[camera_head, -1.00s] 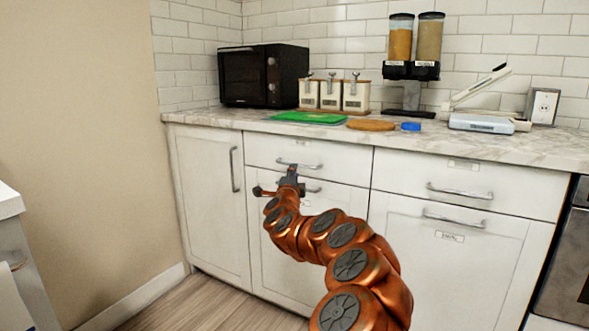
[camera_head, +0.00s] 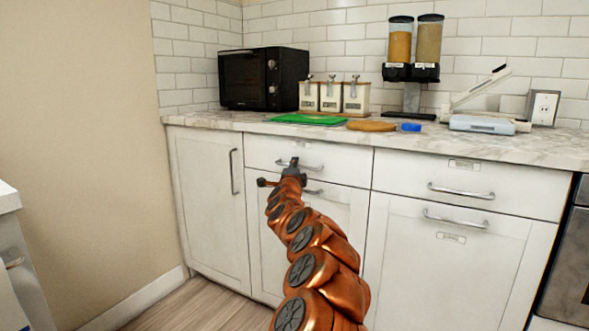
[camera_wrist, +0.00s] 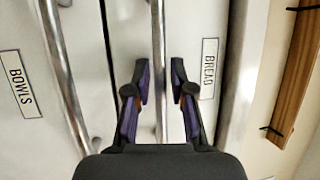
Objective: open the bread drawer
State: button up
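The bread drawer (camera_head: 345,162) is the shut white top drawer left of centre, under the counter. Its label, reading BREAD (camera_wrist: 208,68), shows in the wrist view. Its silver bar handle (camera_wrist: 158,50) runs between my gripper's fingers in that view. My gripper (camera_wrist: 160,95) is open, with one finger on each side of the bar and gaps beside it. Whether the fingertips reach past the bar is hard to tell. In the head view my gripper (camera_head: 281,174) is in front of the drawer and covers part of the handle (camera_head: 315,168).
Below is a shut door with its own handle (camera_wrist: 62,75) and BOWLS label (camera_wrist: 21,84), close beside my gripper. Another drawer (camera_head: 500,184) is to the right, a tall door (camera_head: 208,205) to the left. The counter (camera_head: 225,118) holds a black oven (camera_head: 245,78) and canisters (camera_head: 332,97).

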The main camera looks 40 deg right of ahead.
jog(key=shift+c, duration=0.2)
grip_shut()
dwell(0.4)
jog(key=shift+a, duration=0.2)
